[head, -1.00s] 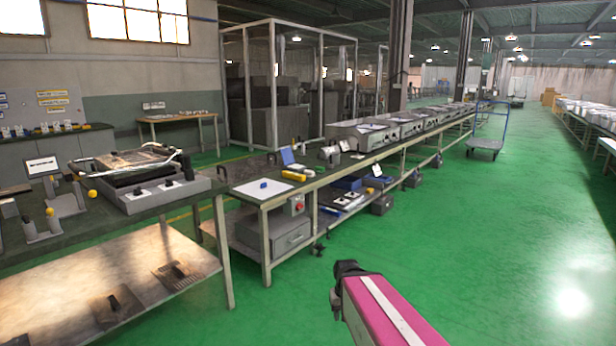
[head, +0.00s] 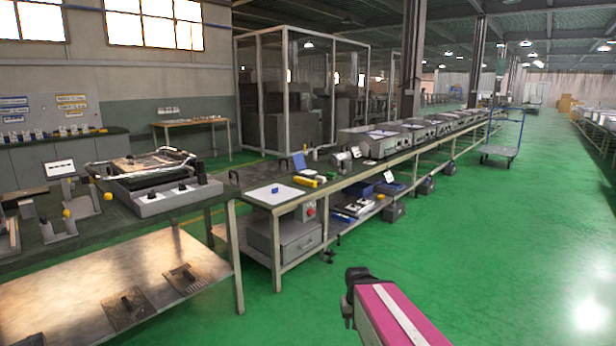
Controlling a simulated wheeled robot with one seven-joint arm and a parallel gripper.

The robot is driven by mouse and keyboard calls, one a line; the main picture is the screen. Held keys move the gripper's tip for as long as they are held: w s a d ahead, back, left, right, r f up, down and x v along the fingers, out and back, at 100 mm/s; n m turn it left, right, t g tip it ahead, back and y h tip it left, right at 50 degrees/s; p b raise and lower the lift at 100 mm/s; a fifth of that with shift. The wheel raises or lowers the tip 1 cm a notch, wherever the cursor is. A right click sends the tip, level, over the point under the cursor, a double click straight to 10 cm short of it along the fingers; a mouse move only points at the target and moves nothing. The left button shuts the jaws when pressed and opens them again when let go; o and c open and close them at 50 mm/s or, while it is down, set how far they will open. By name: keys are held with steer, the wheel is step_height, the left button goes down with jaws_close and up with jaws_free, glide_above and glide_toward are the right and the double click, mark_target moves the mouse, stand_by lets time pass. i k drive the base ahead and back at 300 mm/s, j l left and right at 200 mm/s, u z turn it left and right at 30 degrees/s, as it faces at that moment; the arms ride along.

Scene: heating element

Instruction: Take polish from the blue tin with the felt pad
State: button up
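A small blue object (head: 275,189) lies on a white sheet (head: 262,196) at the near end of the long bench. It is too small to tell whether it is the blue tin. I cannot make out a felt pad. My arm, with a pink link (head: 400,318) and a black joint at its far end, shows at the bottom centre, above the floor and apart from the benches. I cannot see gripper fingers.
The long bench (head: 348,177) runs back to the right, with yellow and blue items on it. A nearer workbench (head: 130,222) at left carries a grey machine (head: 150,184). A blue trolley (head: 500,152) stands in the aisle. The green floor (head: 475,255) at right is clear.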

mark_target(321, 180)
steer(key=i+l, duration=0.15)
steer(key=i, duration=0.3)
steer(key=i+l, duration=0.2)
steer(key=i, duration=0.25)
steer(key=i+l, duration=0.15)
steer(key=i, duration=0.35)
